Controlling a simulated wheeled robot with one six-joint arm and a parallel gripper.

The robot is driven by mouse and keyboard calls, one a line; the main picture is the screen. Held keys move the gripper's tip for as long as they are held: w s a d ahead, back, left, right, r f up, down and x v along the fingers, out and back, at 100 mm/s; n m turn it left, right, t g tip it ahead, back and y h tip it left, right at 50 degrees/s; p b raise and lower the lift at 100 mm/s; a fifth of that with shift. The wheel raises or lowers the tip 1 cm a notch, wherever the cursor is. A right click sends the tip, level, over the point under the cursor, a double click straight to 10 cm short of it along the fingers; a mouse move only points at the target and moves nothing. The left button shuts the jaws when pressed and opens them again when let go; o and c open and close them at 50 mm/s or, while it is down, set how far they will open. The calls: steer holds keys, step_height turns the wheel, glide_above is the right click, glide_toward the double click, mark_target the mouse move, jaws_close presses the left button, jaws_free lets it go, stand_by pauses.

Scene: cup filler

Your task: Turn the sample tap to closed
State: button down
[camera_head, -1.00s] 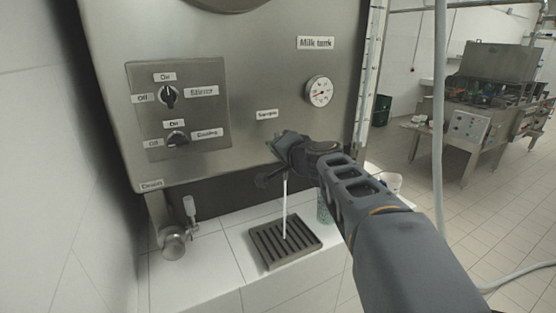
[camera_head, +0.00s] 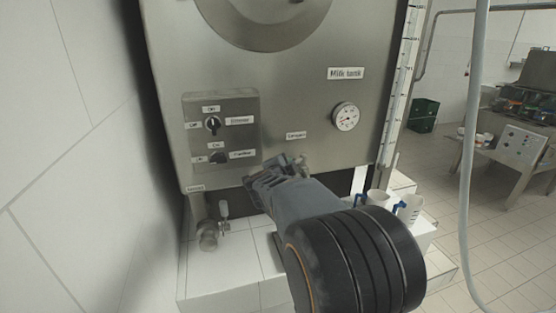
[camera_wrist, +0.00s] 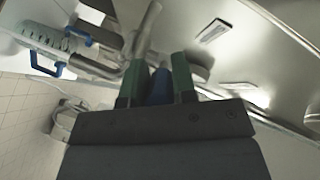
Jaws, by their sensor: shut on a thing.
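In the wrist view, my gripper (camera_wrist: 156,74) has its two green fingers on either side of a blue lever (camera_wrist: 158,88), the sample tap's handle, and is shut on it. The tap's metal body (camera_wrist: 146,30) shows just beyond the fingertips. In the head view, my gripper (camera_head: 284,167) is at the tank front, below the small sample label (camera_head: 296,135). My gripper and forearm hide the tap there. The space under the tap is also hidden, so I cannot tell whether milk is running.
The milk tank front (camera_head: 290,90) has a knob panel (camera_head: 243,105) and a gauge (camera_head: 346,116). A drain valve (camera_head: 208,236) stands at lower left. White cups with blue handles (camera_head: 409,209) stand right of my arm. A hose (camera_head: 466,150) hangs at right.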

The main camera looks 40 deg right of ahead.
steer(key=shift+w+m+g+h+p, duration=0.2)
steer(key=shift+m+g+h+p, duration=0.1)
steer(key=shift+m+g+p, duration=0.15)
steer(key=c, duration=0.9)
jaws_free()
steer(key=shift+b+v, duration=0.85)
steer(key=shift+v, duration=6.1)
steer(key=shift+r, duration=0.1)
steer(key=shift+c, duration=0.5)
